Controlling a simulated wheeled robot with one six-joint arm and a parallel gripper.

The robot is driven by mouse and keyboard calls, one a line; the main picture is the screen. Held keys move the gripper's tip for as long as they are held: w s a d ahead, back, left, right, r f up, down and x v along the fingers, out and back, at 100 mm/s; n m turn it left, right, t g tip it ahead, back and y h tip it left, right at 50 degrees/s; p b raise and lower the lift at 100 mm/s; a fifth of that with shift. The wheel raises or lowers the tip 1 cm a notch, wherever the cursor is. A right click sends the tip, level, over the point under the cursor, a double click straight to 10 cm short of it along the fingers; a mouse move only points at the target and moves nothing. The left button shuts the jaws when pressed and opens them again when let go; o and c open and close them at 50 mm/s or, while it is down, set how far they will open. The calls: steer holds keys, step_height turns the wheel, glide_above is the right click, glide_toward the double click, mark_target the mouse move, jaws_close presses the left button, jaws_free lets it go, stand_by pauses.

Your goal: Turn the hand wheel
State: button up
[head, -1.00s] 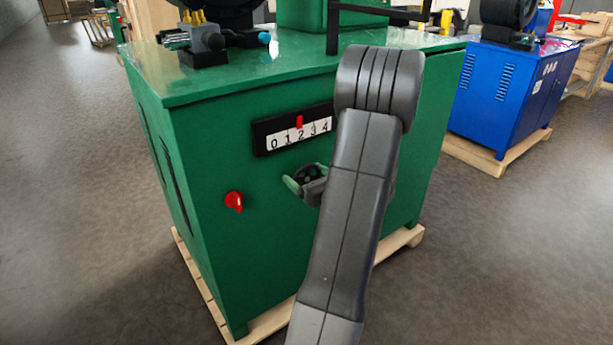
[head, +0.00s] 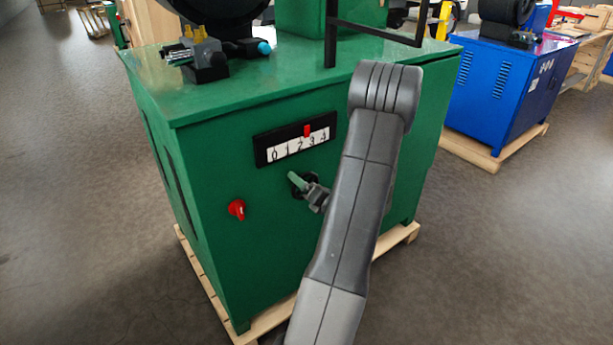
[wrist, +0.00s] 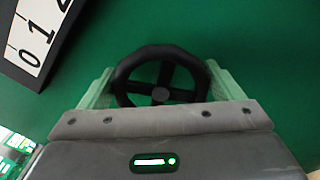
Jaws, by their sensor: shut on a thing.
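The hand wheel (wrist: 160,95) is black with spokes and a round hub, on the green front of the machine. In the wrist view my gripper (wrist: 162,82) has one pale green finger on each side of the wheel's rim, shut on it. In the head view the wheel (head: 296,190) is mostly hidden by my gripper (head: 300,184) and arm. Above it is a white number scale (head: 282,152) from 0 to 4. Its red marker (head: 307,131) stands between 2 and 3. Part of the scale shows in the wrist view (wrist: 32,50).
A red knob (head: 237,209) is on the green panel, left of the wheel. The green machine (head: 215,270) stands on a wooden pallet (head: 262,326). A blue machine (head: 490,100) stands at the right. A black bar frame (head: 375,31) rises above the green top.

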steer(key=m+p, duration=0.2)
steer(key=m, duration=0.1)
steer(key=shift+d+m+p, duration=0.1)
steer(key=shift+m+p, duration=0.2)
steer(key=shift+w+f+m+p, duration=0.1)
steer(key=shift+f+m+p, duration=0.05)
steer(key=shift+m+p, duration=0.8)
steer(key=shift+f+m, duration=0.1)
steer(key=shift+m, duration=0.25)
steer(key=o, duration=0.8)
steer(key=v, duration=1.4)
steer(key=shift+b, duration=0.3)
steer(key=shift+w, duration=0.15)
